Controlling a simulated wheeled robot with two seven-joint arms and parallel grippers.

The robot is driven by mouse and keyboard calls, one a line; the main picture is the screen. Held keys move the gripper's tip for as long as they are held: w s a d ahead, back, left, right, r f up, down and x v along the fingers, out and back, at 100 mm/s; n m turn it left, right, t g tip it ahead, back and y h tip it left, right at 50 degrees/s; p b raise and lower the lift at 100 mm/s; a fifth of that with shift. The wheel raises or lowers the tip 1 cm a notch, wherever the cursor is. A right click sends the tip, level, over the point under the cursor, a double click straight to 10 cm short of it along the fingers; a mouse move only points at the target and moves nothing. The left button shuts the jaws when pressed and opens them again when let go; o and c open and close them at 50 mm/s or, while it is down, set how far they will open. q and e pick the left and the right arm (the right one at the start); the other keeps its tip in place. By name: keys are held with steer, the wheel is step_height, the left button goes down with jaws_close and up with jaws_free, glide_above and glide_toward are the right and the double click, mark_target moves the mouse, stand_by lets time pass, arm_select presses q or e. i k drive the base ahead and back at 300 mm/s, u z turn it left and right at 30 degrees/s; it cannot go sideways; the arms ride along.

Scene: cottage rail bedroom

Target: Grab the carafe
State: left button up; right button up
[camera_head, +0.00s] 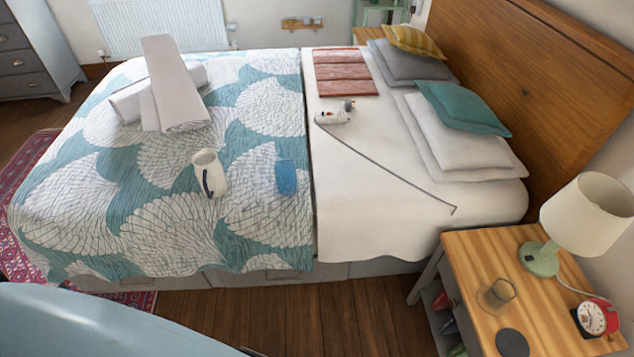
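A cream jug-shaped carafe (208,173) with a dark handle stands on the patterned teal and white quilt of the bed, left of a blue cup-like object (286,176). Its handle side faces toward me. Nothing touches it. A clear glass vessel (497,293) stands on the wooden bedside table at the lower right. Neither of my grippers shows in the head view.
The bed (366,225) also carries rolled white towels (172,95), pillows (462,150), a folded red cloth (345,72), a small white object (332,117) and a thin rod (390,168). A lamp (585,215) and a red clock (594,318) stand on the bedside table (465,249).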

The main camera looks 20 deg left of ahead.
mark_target(284, 166)
steer(key=i, duration=1)
steer(key=u, duration=0.5)
